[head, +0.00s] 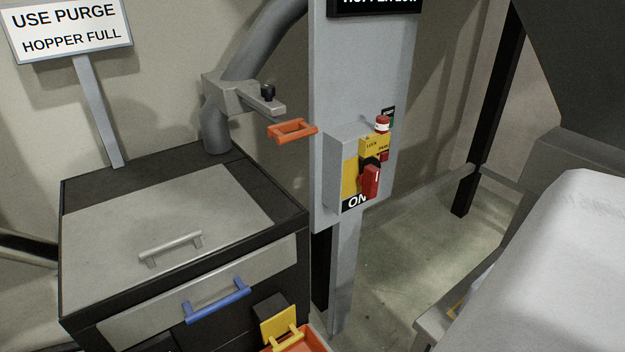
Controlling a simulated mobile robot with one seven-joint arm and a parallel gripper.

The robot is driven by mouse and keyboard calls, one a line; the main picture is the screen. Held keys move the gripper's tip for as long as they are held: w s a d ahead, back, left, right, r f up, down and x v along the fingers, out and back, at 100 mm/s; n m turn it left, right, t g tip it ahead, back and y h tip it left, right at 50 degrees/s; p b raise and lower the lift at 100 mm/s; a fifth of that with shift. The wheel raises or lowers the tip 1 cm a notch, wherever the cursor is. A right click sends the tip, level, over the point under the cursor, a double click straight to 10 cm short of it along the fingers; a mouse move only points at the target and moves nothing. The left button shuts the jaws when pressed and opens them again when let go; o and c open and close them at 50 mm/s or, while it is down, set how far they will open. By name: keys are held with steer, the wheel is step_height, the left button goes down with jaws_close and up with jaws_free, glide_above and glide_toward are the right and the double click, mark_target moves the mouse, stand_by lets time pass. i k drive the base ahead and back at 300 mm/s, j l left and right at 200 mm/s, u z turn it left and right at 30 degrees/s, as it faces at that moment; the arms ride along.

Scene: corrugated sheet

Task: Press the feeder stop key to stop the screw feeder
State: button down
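A grey control box (345,165) is fixed to a grey upright panel (335,60) right of the picture's middle. A red round button with a white band (382,123) shows at its upper right, by a small green part (389,117). Below are a yellow plate lettered "LOCK" (373,146) and a small red part (384,155). A red rotary handle (371,182) is beside a black "ON" label (355,202). I cannot tell for sure which of these is the feeder stop key. My gripper is not in view.
A dark cabinet (66,250) with a grey lid and blue handle (217,300) stands left. An orange handle (292,131) juts out left of the box. A yellow flap (278,325) is below. A pale bulky thing (560,260) fills the right. Open floor (405,245) lies between.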

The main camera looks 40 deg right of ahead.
mark_target(384, 155)
steer(key=z, duration=1.6)
